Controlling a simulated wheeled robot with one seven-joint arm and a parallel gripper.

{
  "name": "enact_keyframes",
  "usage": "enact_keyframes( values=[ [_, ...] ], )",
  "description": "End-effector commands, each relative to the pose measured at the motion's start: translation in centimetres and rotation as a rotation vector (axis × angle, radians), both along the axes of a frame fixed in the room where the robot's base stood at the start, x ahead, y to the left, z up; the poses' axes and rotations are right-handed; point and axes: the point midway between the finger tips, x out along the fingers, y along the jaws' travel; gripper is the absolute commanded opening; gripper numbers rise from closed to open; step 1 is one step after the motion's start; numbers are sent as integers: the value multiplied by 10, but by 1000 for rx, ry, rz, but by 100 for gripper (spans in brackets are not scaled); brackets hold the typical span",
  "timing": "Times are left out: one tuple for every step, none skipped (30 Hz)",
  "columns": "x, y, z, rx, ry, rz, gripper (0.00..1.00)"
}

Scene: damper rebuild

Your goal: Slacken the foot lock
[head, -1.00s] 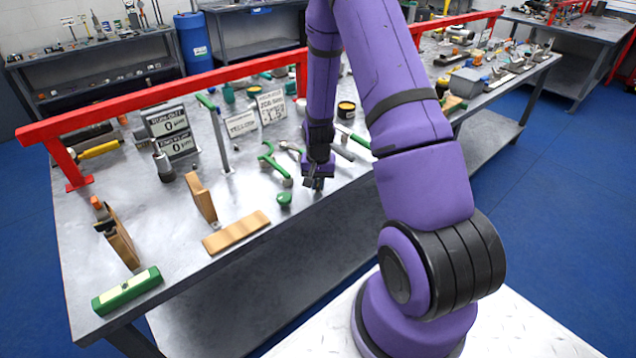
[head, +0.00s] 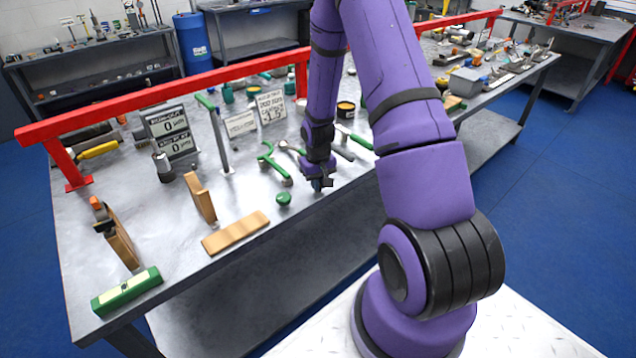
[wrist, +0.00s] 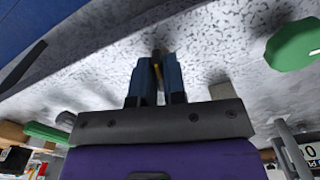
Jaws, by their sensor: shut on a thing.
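My gripper (head: 319,184) is low at the front edge of the workbench, right of a round green knob-like piece (head: 283,199). In the wrist view its two blue fingers (wrist: 157,80) are closed on a small, thin brass-coloured piece (wrist: 158,68) with a dark end. Most of this piece is hidden between the fingers, and I cannot tell whether it is the foot lock. The round green piece also shows in the wrist view (wrist: 293,43), apart from the fingers.
The metal workbench (head: 240,190) has a red rail (head: 200,82) above it. A green-handled tool (head: 270,162), a black pot with a yellow band (head: 346,110), small signs (head: 271,106) and a wooden block (head: 236,232) stand or lie near my gripper. Bare bench lies around the green piece.

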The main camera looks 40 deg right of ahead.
Motion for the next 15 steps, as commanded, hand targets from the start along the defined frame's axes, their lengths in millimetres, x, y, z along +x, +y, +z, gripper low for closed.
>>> enact_keyframes(
  values=[
    [1, 0, 0, 0, -2, 2, 0],
    [1, 0, 0, 0, -2, 2, 0],
    [1, 0, 0, 0, -2, 2, 0],
    [1, 0, 0, 0, -2, 2, 0],
    [1, 0, 0, 0, -2, 2, 0],
    [1, 0, 0, 0, -2, 2, 0],
    [1, 0, 0, 0, -2, 2, 0],
    [1, 0, 0, 0, -2, 2, 0],
    [1, 0, 0, 0, -2, 2, 0],
    [1, 0, 0, 0, -2, 2, 0],
    [1, 0, 0, 0, -2, 2, 16],
    [1, 0, 0, 0, -2, 2, 25],
    [1, 0, 0, 0, -2, 1, 32],
    [0, 0, 0, 0, -1, 1, 37],
    [0, 0, 0, 0, -1, 1, 37]
  ],
)
